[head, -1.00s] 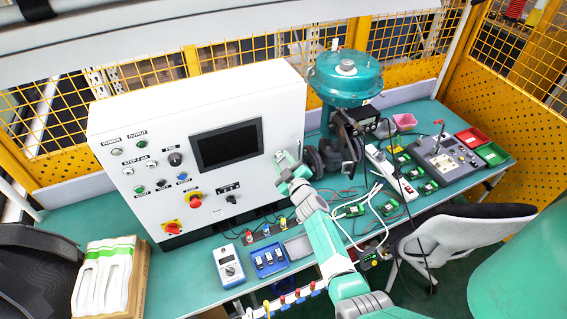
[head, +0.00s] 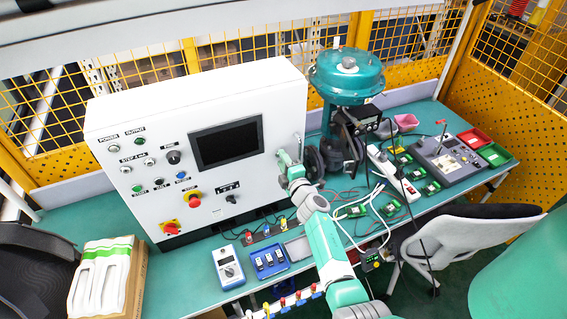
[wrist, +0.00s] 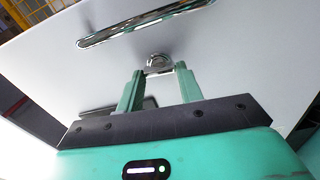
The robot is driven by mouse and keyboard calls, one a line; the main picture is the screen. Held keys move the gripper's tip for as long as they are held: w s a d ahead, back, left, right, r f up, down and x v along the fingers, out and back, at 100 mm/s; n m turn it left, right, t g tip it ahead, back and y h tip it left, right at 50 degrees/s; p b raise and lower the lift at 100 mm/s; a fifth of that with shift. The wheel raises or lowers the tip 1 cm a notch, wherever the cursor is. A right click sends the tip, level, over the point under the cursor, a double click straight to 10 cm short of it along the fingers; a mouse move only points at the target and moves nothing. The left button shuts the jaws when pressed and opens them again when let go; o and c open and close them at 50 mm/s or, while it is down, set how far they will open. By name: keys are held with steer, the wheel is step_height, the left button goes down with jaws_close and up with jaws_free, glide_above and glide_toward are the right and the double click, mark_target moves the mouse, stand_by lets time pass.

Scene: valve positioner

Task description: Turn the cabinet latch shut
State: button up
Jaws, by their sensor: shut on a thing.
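The white cabinet (head: 110,180) stands on the bench, with a screen, buttons and knobs on its front. In the wrist view, the latch (wrist: 158,61) is a small, shiny metal piece on the pale cabinet face (wrist: 215,45). The two green fingers of my gripper (wrist: 160,71) are closed on it, one at each side. In the head view, my gripper (head: 285,158) is at the right part of the cabinet front, and it hides the latch there. The latch's exact angle is hard to tell.
A long chrome handle (wrist: 145,22) is just beyond the latch in the wrist view. A green valve actuator (head: 346,75) stands right of the cabinet. Small devices, including a blue tray (head: 270,262), and cables lie on the green bench below my arm.

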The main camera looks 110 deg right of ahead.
steer(key=shift+n, duration=0.5)
steer(key=o, duration=1)
steer(key=a, duration=0.2)
steer(key=a+p, duration=0.1)
steer(key=a, duration=0.4)
steer(key=shift+s+a, duration=0.3)
steer(key=shift+a, duration=0.1)
